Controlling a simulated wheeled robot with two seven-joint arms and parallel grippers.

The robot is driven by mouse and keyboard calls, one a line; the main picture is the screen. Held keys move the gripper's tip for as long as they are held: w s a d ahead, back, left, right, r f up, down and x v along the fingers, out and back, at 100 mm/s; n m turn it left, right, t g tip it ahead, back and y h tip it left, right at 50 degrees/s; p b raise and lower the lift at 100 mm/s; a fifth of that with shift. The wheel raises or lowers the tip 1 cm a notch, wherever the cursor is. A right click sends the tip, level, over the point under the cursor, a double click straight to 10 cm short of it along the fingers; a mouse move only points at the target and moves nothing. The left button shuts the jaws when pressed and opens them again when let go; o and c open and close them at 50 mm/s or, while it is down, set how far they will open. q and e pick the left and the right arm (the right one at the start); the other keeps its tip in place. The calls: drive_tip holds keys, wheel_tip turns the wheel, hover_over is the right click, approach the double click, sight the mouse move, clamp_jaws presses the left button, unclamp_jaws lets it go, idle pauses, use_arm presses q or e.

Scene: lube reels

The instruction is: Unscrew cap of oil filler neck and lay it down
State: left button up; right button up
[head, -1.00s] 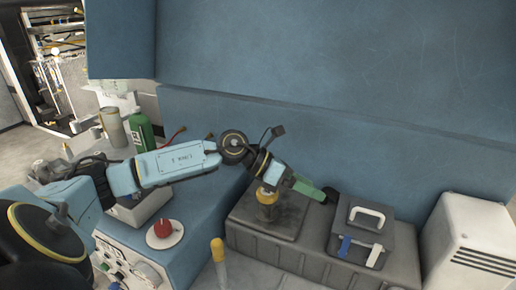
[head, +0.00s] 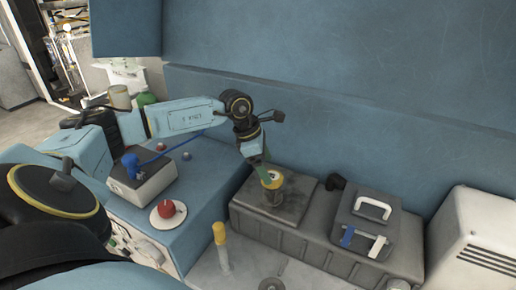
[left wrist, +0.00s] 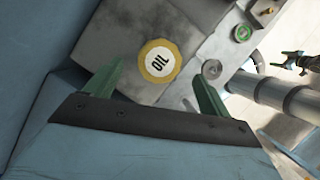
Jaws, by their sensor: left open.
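The yellow cap (head: 271,179) with a white top sits on the oil filler neck (head: 272,196), which stands on the dark grey tank (head: 300,238). In the left wrist view the cap (left wrist: 159,61) shows a ribbed yellow rim and the word OIL. My left gripper (head: 264,172) points down just over the cap, and its green fingers partly overlap the cap in the head view. In the left wrist view my left gripper (left wrist: 155,70) is open, with the cap seen between and slightly beyond its fingertips. Contact cannot be told. My right gripper is not in view.
A dark hatch with a white handle (head: 372,208) is to the right on the tank. A yellow-topped post (head: 219,234) stands in front. A red knob (head: 167,211) is on the blue cabinet at left. A white vented box (head: 468,240) is at far right. The blue wall rises behind.

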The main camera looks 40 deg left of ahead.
sight(272, 176)
use_arm(q)
drive_tip(key=shift+x, duration=2.2)
drive_tip(key=c, duration=1.1)
drive_tip(key=shift+o, duration=0.2)
drive_tip(key=n+y+p, duration=0.1)
drive_tip(key=n+p, duration=0.1)
drive_tip(key=n, duration=0.1)
drive_tip(key=shift+t, duration=0.3)
drive_tip(key=shift+n+y+p, duration=0.4)
drive_tip(key=shift+n, duration=0.7)
drive_tip(key=shift+f, duration=0.1)
